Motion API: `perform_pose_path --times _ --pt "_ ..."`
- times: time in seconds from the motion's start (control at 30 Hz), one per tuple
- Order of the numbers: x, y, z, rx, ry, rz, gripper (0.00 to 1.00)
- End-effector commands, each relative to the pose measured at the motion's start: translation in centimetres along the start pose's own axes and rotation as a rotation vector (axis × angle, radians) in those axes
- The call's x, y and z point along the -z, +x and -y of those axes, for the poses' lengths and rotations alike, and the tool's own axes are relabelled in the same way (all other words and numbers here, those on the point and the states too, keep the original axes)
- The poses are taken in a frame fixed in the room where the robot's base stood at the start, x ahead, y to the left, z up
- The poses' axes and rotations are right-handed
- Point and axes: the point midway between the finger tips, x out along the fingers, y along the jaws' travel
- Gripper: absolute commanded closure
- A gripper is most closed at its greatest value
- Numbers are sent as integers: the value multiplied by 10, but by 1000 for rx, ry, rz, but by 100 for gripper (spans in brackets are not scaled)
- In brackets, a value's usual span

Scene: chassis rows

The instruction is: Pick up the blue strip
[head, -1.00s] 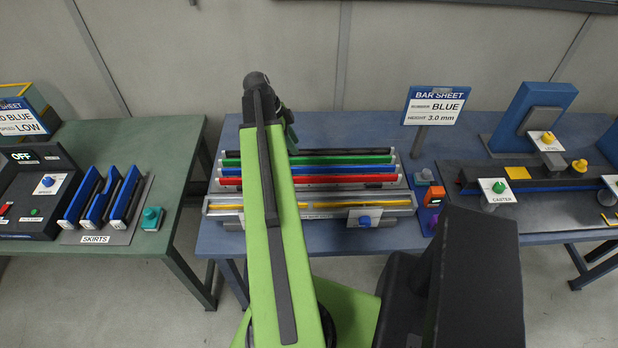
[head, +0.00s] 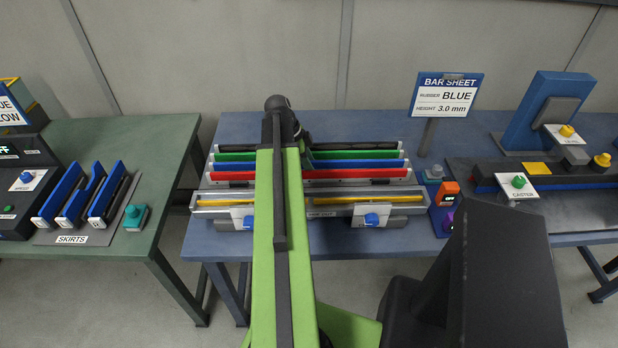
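The blue strip (head: 360,163) lies lengthwise in a rack on the blue table, between a green strip (head: 360,154) and a red strip (head: 360,174). My arm crosses in front of the rack and hides part of the strips left of the middle. My gripper (head: 304,140) is at the far end of the arm, over the rear part of the rack. Only a dark piece of it shows beside the arm, and its fingers cannot be made out. I cannot tell whether it touches any strip.
A black strip (head: 360,147) is at the rack's back and a yellow strip (head: 350,199) in the front channel. A sign (head: 446,95) reading BLUE, 3.0 mm stands behind right. A green table (head: 150,150) with skirts is left. An orange device (head: 449,190) sits right of the rack.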

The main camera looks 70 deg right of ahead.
Motion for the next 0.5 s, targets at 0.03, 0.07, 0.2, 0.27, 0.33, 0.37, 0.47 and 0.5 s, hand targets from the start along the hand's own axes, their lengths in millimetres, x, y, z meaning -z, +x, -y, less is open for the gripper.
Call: perform_pose_path --times 0.03,0.07,0.2,0.27,0.33,0.37,0.47,0.5 --pt "-1 6 0 0 0 0 64" --pt "0 6 0 0 0 0 64" --pt "0 3 0 0 0 0 64" --pt "1 3 0 0 0 0 70" --pt "1 3 0 0 0 0 79" --pt "1 3 0 0 0 0 83" --pt "1 3 0 -1 0 0 96" --pt "1 3 0 -1 0 0 100"
